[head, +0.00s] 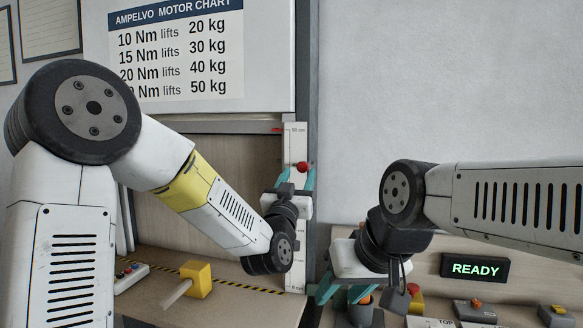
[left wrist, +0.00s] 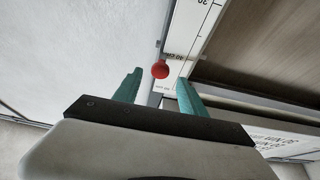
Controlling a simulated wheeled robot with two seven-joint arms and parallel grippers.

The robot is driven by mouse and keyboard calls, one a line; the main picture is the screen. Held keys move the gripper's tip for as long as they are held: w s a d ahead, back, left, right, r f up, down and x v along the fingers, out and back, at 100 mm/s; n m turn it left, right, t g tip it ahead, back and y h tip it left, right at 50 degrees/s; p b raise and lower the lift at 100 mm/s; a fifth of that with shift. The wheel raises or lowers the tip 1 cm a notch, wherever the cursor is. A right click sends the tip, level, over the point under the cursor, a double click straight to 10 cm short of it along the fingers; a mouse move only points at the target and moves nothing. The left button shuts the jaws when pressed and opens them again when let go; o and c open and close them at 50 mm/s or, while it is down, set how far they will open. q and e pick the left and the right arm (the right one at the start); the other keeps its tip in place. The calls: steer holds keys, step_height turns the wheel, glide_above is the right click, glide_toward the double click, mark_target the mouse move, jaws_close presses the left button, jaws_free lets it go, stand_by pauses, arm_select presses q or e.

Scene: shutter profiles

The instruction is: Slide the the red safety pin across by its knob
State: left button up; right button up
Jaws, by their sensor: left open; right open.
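The red knob (head: 302,167) of the safety pin stands in front of the upright white scale (head: 295,143), at the edge of a grey post. It also shows in the left wrist view (left wrist: 160,69), a round red ball; its pin cannot be made out. My left gripper (head: 297,172) is open, with a teal finger on either side of the knob as seen in the left wrist view (left wrist: 160,78). I see no finger touching it. My right gripper (head: 343,291) is open, low down by the bench on the right, well away from the knob.
A grey post (head: 307,60) runs upright beside the scale. A yellow block with a rod (head: 197,275) sits on the wooden ledge at left. A lit READY sign (head: 475,268) stands among several controls on the right bench. The wall (head: 450,80) above it is bare.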

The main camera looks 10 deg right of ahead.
mark_target(302, 167)
arm_select(q)
steer(key=x, duration=0.5)
steer(key=shift+w, duration=0.1)
jaws_close()
steer(key=shift+d, duration=0.1)
stand_by(1.2)
